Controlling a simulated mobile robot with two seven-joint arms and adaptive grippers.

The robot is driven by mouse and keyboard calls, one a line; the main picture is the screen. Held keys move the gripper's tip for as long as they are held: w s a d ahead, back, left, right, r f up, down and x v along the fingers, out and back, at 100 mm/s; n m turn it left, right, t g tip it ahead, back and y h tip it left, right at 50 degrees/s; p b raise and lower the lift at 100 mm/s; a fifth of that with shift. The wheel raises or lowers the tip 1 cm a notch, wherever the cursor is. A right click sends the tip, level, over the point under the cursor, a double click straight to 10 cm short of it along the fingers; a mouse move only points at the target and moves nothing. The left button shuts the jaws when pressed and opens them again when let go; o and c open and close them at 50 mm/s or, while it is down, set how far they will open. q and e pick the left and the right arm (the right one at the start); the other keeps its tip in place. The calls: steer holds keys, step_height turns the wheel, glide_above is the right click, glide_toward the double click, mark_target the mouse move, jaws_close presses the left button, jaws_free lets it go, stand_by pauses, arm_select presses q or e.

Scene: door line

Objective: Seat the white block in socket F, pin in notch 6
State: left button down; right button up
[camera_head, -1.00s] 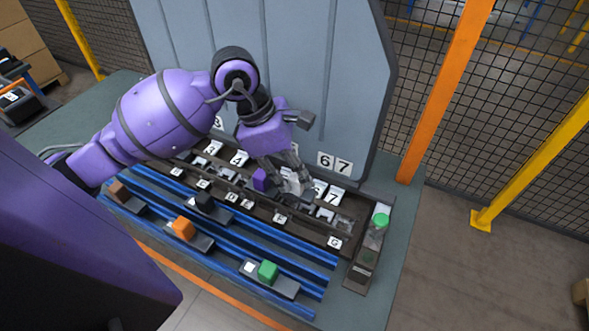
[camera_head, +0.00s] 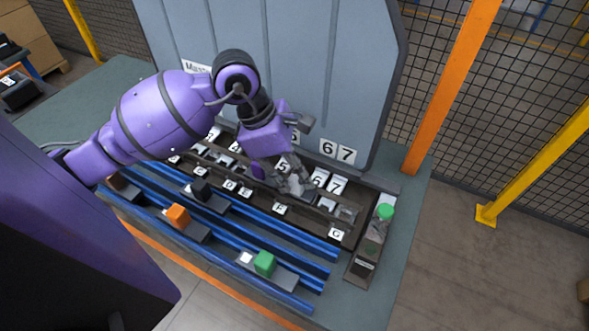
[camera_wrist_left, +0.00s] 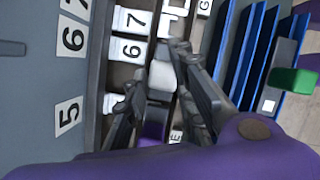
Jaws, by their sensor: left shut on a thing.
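My left gripper (camera_head: 294,184) is shut on the white block (camera_wrist_left: 162,75), low over the dark rack of sockets (camera_head: 310,213). The block shows between the fingertips in the left wrist view; in the head view the fingers hide most of it. The socket label F (camera_head: 279,209) lies just in front of the gripper. Number plates 5 (camera_head: 284,167), 6 (camera_head: 320,178) and 7 (camera_head: 337,186) stand behind the row; plate 6 (camera_wrist_left: 131,49) is beside the block in the wrist view. The pin and the block's seating cannot be made out. My right gripper is not in view.
Blue rails in front carry orange (camera_head: 177,215), black (camera_head: 201,189) and green (camera_head: 264,263) blocks. A grey panel (camera_head: 300,70) rises behind.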

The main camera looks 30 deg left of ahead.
arm_select(q)
steer(key=c, duration=1.4)
jaws_free()
steer(key=v, duration=1.2)
